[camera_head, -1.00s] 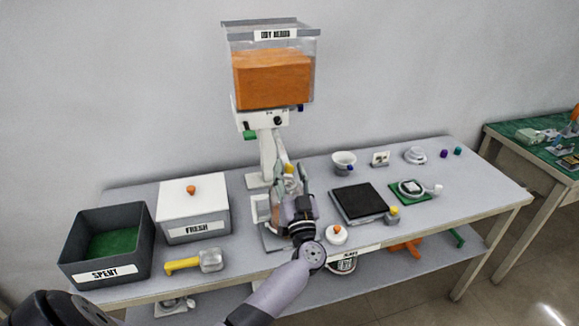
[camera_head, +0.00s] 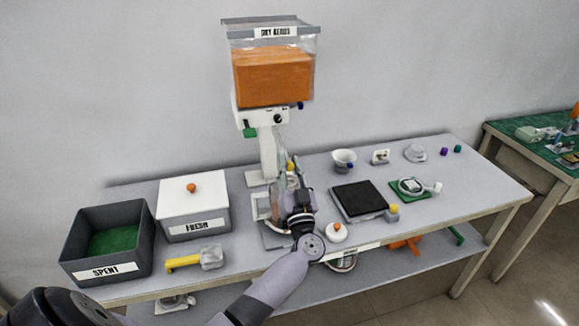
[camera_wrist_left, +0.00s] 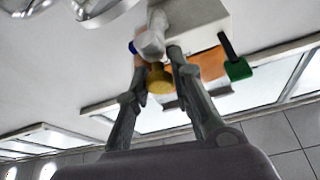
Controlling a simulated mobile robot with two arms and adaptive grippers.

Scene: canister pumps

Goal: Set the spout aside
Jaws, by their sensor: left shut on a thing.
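The white dispenser (camera_head: 268,150) stands at the back of the table, with a clear hopper (camera_head: 272,70) of orange material on top. My left gripper (camera_head: 290,178) is in front of its column, above the grey base plate. In the left wrist view its fingers (camera_wrist_left: 158,58) are shut around a white rounded piece (camera_wrist_left: 152,42) that looks like the spout, below the dispenser's head. A yellow knob (camera_wrist_left: 160,78) shows between the fingers and also in the head view (camera_head: 290,166). The spout is mostly hidden by the gripper in the head view. My right gripper is out of view.
To the left are the open SPENT bin (camera_head: 105,268), the lidded FRESH box (camera_head: 194,230) and a yellow-handled tool (camera_head: 195,259). To the right are a small white pot (camera_head: 336,232), a black-topped scale (camera_head: 360,201) and a white cup (camera_head: 344,160).

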